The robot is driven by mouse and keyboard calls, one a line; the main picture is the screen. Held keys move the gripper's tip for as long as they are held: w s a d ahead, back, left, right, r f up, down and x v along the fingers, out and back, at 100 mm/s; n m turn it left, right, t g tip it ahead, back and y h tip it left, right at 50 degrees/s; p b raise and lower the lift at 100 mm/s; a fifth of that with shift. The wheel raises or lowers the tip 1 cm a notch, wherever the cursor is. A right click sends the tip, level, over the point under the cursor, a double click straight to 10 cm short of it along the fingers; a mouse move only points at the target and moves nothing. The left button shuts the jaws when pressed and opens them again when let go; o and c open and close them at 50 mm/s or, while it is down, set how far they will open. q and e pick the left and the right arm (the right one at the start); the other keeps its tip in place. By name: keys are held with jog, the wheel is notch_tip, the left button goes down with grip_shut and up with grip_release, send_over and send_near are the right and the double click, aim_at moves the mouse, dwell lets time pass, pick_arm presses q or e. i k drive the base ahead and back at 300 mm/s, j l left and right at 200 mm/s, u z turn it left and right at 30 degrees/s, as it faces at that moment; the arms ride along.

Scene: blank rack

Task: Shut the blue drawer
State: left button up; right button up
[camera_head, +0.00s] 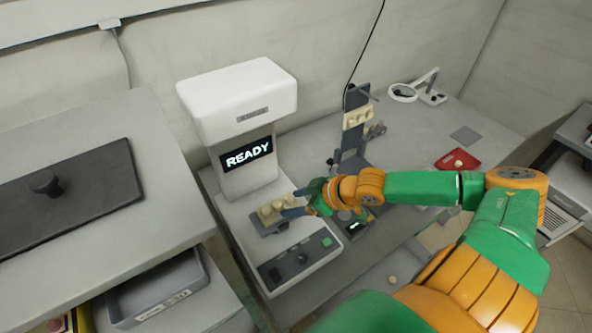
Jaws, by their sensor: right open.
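No clearly blue drawer shows in the head view. A pale grey surface (372,290) juts out below the front edge of the workbench, with a small beige spot on it; I cannot tell whether it is a drawer. My right gripper (293,203) is open, beside a small grey holder with beige pieces (272,214) on the white machine's base. I cannot tell whether its fingers touch them. My left gripper is out of view.
The white machine (240,95) has a READY screen (247,154) and a dark control panel (298,262). A dark stand (352,140), a red item (457,160) and a magnifier (403,92) are on the bench. A grey tray (160,291) sits on a lower shelf at left.

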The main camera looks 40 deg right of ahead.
aim_at(402, 263)
jog(key=k+l, duration=0.65)
jog(key=k, duration=0.25)
